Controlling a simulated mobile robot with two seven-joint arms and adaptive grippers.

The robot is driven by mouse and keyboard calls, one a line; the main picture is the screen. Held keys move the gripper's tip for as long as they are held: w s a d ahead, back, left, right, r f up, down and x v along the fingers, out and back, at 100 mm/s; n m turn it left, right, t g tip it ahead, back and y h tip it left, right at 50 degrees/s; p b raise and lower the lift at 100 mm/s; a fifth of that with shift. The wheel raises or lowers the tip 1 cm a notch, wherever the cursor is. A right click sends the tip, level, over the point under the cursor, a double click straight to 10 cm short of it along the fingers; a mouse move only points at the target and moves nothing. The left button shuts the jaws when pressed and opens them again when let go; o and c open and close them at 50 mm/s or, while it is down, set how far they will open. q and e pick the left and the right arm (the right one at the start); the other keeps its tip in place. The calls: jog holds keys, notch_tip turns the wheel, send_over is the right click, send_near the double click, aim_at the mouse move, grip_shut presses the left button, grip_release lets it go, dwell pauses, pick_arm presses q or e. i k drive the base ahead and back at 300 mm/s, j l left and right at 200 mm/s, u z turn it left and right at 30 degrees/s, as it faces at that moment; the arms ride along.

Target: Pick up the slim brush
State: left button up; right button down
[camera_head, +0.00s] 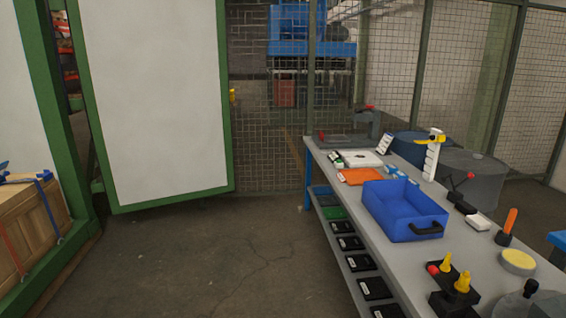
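I cannot pick out a slim brush for certain. An upright orange handle (510,221) stands on a dark base at the right of the workbench (345,203); I cannot tell what tool it is. A blue open bin (391,233) with a dark handle sits mid-bench, and I cannot see all of its inside. Neither of my grippers shows in the head view.
An orange sheet (359,177) and a white flat item (361,158) lie at the bench's far end. Yellow-topped black parts (461,283) stand near its front edge. A wooden crate (32,225) is at left. The floor (220,260) left of the bench is clear.

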aim_at(513, 213)
jog(key=z, duration=1.5)
